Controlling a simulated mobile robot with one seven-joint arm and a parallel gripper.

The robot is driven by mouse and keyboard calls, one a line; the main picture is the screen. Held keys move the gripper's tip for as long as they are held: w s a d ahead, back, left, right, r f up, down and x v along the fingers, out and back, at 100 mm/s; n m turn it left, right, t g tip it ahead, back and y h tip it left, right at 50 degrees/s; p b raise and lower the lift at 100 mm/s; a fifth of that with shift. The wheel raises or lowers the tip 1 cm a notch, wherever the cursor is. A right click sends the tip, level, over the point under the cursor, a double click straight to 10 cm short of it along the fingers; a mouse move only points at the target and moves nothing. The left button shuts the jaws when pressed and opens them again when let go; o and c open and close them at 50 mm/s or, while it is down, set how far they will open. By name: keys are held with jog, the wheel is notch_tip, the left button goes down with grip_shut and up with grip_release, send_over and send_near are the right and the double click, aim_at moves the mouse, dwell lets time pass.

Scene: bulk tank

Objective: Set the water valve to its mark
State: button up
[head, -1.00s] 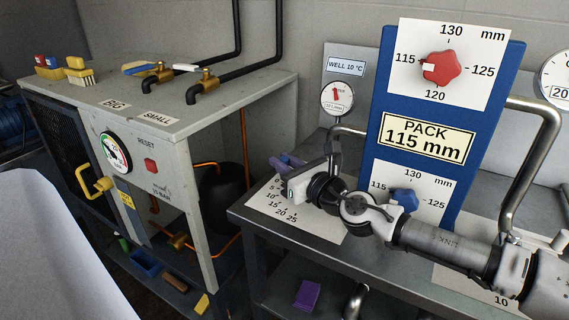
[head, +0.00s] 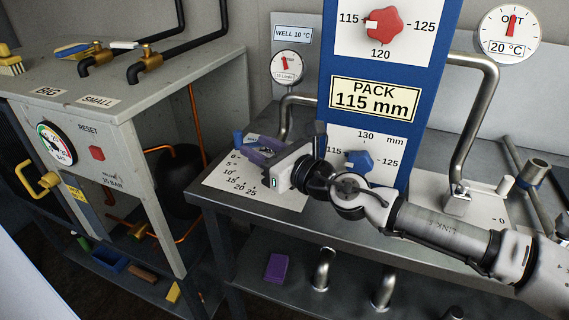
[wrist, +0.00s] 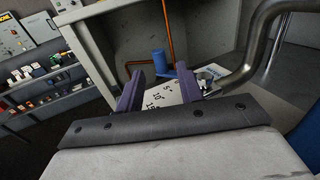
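The water valve appears to be the blue handle (head: 238,139) at the back left of a white scale plate (head: 222,179) numbered 0 to 25. In the wrist view its upright blue post (wrist: 158,61) stands just beyond the fingertips, and a blue bar (wrist: 184,76) lies by the right finger. Whether they join is hidden, and I see no clear set mark. My gripper (head: 260,150) is over the plate with purple fingers. In the wrist view my gripper (wrist: 159,72) is open, fingers apart, with nothing clearly held. I cannot tell whether the right finger touches the bar.
A bent steel pipe (head: 286,117) rises behind the plate beside a small red-needle gauge (head: 287,66). A blue panel (head: 335,62) with red and blue knobs stands right. A grey cabinet (head: 110,75) stands left across a gap. The bench front edge (head: 285,232) is near my arm.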

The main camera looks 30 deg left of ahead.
jog(key=d, duration=0.4)
jog(key=s+d+b, duration=0.1)
jog(key=d, duration=0.2)
jog(key=shift+s, duration=0.1)
dwell(0.4)
